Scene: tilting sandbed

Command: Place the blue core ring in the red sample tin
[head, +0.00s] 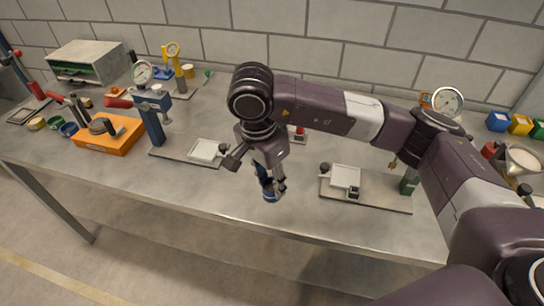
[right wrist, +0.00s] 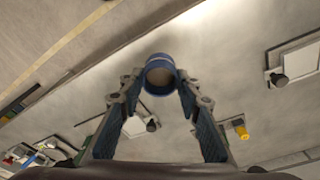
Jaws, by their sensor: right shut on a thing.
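My right gripper (head: 272,187) hangs above the front middle of the grey bench, fingers pointing down. It is shut on the blue core ring (head: 270,197), which is mostly hidden by the fingers in the head view. In the right wrist view the ring (right wrist: 160,70) sits between the two fingertips (right wrist: 158,84), its round opening visible. I cannot pick out the red sample tin for sure; a red object (head: 490,150) is partly visible at the right, and a red piece (head: 117,103) lies at the left. My left gripper is not in view.
Yellow, green and blue round tins (head: 68,130) stand at the left beside an orange box (head: 105,135). Gauge stands with plates (head: 380,200) flank the middle. Blue, yellow and green bins (head: 520,124) are at the back right. The bench front is clear around the gripper.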

